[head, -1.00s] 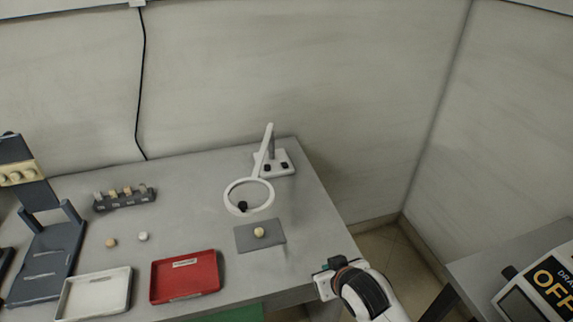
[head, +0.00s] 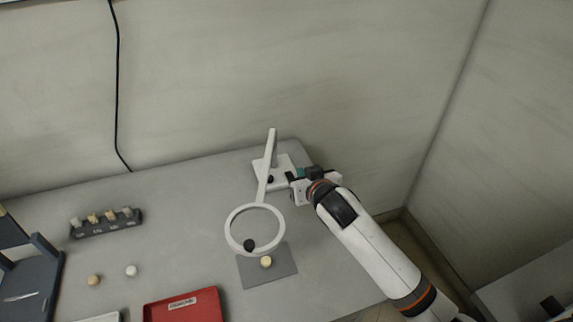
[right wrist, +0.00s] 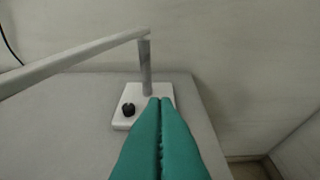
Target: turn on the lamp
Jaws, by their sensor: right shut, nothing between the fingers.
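The lamp is a white ring head (head: 231,228) on a slanted arm, rising from a white base (head: 259,166) at the back right of the table. A dark knob (head: 270,179) shows on the base, and also in the right wrist view (right wrist: 128,109). My right gripper (head: 292,174) is shut and empty, its teal fingers at the right part of the base. In the right wrist view the closed fingertips (right wrist: 160,101) overlap the base right of that knob and hide what lies under them. Contact cannot be told. My left gripper is out of view.
A grey mat (head: 262,281) with a small cream piece (head: 266,262) lies below the ring. A red tray (head: 205,305), a dark rack (head: 108,226) of small pieces and two loose pieces are further left. The table's right edge is near my right arm.

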